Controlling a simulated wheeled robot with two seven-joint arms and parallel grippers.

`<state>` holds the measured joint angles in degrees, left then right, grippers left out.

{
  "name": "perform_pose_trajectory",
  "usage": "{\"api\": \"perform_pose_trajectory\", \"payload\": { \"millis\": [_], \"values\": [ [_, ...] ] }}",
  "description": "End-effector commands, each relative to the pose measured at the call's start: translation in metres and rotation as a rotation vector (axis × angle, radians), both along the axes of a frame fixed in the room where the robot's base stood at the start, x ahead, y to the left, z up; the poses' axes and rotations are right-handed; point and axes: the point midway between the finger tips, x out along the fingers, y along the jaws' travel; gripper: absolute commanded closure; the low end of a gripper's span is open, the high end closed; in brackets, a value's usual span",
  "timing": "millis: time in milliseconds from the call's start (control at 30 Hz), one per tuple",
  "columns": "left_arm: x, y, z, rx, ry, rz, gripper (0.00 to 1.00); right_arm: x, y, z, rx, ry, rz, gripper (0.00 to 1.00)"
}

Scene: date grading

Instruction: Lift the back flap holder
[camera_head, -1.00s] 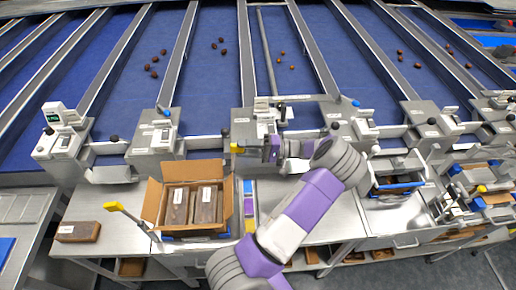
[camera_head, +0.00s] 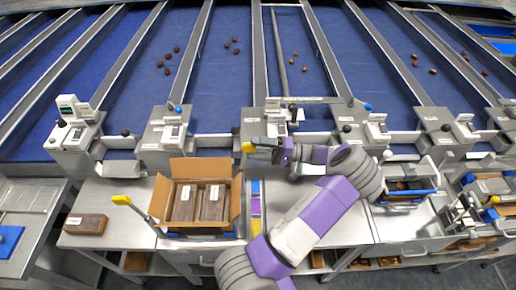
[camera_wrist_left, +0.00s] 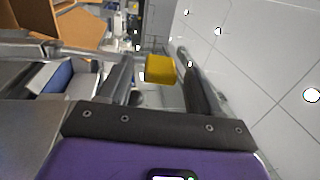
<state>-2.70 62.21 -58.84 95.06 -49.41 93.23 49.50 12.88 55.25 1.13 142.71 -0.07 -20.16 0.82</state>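An open cardboard carton (camera_head: 153,208) with wrapped brown packs inside stands on the steel bench. Its back flap (camera_head: 197,168) is up. A yellow-ended handle (camera_head: 247,147), apparently the back flap holder, is behind the carton to its right; the rest of it is hard to make out. My left gripper (camera_head: 257,150) reaches it from the right. In the left wrist view the yellow end (camera_wrist_left: 160,68) shows between the two spread fingers of my left gripper (camera_wrist_left: 158,75), with a gap visible on each side. My right gripper is not in view.
Another yellow-tipped lever (camera_head: 121,200) stands at the carton's front left. A brown block (camera_head: 86,224) lies on the bench at left. Grey machine heads (camera_head: 165,135) line the back edge below the blue belts. A blue-edged bin (camera_head: 405,192) is at right.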

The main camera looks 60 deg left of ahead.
Motion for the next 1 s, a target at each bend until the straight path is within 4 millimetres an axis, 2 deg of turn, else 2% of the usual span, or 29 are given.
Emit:
{"api": "perform_pose_trajectory", "payload": {
  "millis": [267,500,700,1000],
  "values": [
    [0.007,-0.003,-0.002,0.001,-0.003,-0.004,0.36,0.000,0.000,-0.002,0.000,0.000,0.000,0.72],
    [0.042,-0.020,-0.011,0.001,-0.003,-0.005,0.36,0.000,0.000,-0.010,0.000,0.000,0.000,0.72],
    [0.063,-0.030,-0.015,0.001,-0.002,-0.002,0.36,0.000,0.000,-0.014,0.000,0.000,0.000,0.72],
    [0.067,-0.033,-0.014,-0.001,0.000,0.000,0.36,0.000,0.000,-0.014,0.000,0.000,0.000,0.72]
  ]
}}
